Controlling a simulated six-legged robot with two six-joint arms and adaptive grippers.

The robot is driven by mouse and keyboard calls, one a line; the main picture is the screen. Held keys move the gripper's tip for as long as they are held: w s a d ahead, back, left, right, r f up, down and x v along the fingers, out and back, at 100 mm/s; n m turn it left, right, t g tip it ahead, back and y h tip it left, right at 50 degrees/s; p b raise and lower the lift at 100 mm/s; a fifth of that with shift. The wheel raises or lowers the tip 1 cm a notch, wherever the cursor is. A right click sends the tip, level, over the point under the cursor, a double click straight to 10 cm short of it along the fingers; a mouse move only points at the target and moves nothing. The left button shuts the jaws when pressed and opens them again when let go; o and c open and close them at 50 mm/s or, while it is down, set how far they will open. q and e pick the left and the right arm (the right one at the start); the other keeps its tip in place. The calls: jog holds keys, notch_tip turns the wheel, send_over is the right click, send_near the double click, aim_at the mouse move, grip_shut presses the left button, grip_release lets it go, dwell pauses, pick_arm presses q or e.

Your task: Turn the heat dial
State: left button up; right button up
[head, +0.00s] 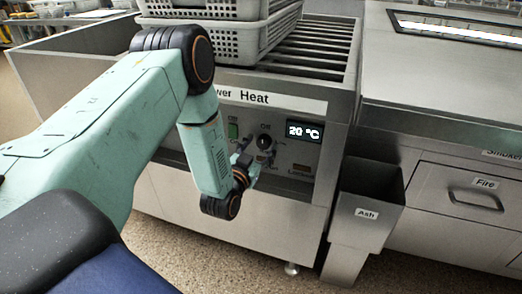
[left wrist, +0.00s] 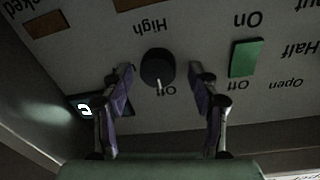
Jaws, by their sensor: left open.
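The heat dial (head: 264,142) is a round black knob on the steel front panel, under the "Heat" label. It also shows in the left wrist view (left wrist: 156,66), where its pale mark points to the word "Off". My left gripper (head: 254,160) is open in front of the panel. In the left wrist view its two fingers (left wrist: 161,73) stand on either side of the dial, with gaps between them and the knob. The display (head: 304,132) right of the dial reads 20 °C. My right gripper is in neither view.
A green switch (left wrist: 245,57) sits beside the dial, close to one finger. Grey perforated baskets (head: 235,42) are stacked on the rollers above the panel.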

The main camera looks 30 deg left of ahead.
pick_arm(q)
jog(key=shift+w, duration=0.1)
jog(key=shift+d, duration=0.1)
jog(key=c, duration=1.2)
